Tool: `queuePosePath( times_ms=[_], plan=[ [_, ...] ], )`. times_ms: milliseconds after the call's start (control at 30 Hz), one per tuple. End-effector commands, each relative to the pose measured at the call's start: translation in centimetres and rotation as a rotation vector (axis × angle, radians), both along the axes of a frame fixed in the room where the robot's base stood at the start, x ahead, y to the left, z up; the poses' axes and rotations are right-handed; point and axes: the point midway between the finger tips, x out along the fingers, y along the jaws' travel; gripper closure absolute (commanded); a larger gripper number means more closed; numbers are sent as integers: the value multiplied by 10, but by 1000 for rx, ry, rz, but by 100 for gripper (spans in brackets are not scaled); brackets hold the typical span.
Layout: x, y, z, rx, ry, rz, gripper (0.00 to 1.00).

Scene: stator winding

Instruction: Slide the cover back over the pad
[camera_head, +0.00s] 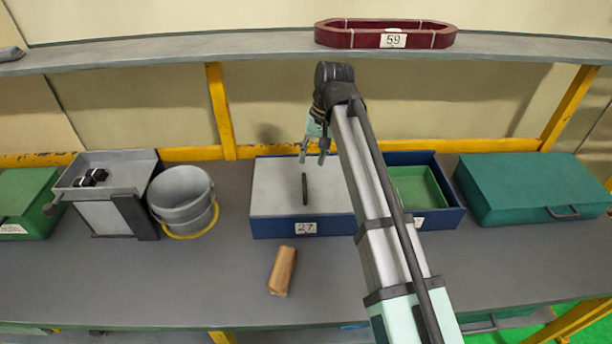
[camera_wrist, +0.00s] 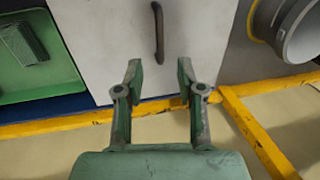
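The cover (camera_head: 272,185) is a pale grey sliding panel with an upright dark handle (camera_head: 304,189). It lies over the left part of a long blue box (camera_head: 271,227) labelled 27. The box's right part is uncovered and shows a green tray (camera_head: 424,191). In the wrist view a dark green ribbed block, possibly the pad (camera_wrist: 24,43), lies in that tray. My gripper (camera_head: 313,158) is over the cover's back edge. In the wrist view my gripper (camera_wrist: 158,68) is open and empty, with the handle (camera_wrist: 158,32) ahead of its fingertips, apart from them.
A grey bucket (camera_head: 182,200) and a grey bin (camera_head: 120,173) stand left of the box. A wooden block (camera_head: 282,270) lies in front. A closed green case (camera_head: 535,187) is at right. A shelf (camera_head: 200,49) with a red tray (camera_head: 340,38) runs above; yellow posts (camera_head: 221,112) stand behind.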

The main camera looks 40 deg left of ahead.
Motion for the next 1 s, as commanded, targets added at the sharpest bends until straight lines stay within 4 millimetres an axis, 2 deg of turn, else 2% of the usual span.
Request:
queuePosePath(
  times_ms=[300, 500, 700, 967, 1000],
  plan=[
    [-8, 8, -56, -2, 1, -1, 62],
    [-10, 12, -78, 0, 0, -1, 62],
    [-11, 13, -87, 0, -1, -1, 62],
    [-11, 13, -88, 0, -1, -1, 62],
    [-11, 13, -88, 0, -1, -1, 76]
  ],
)
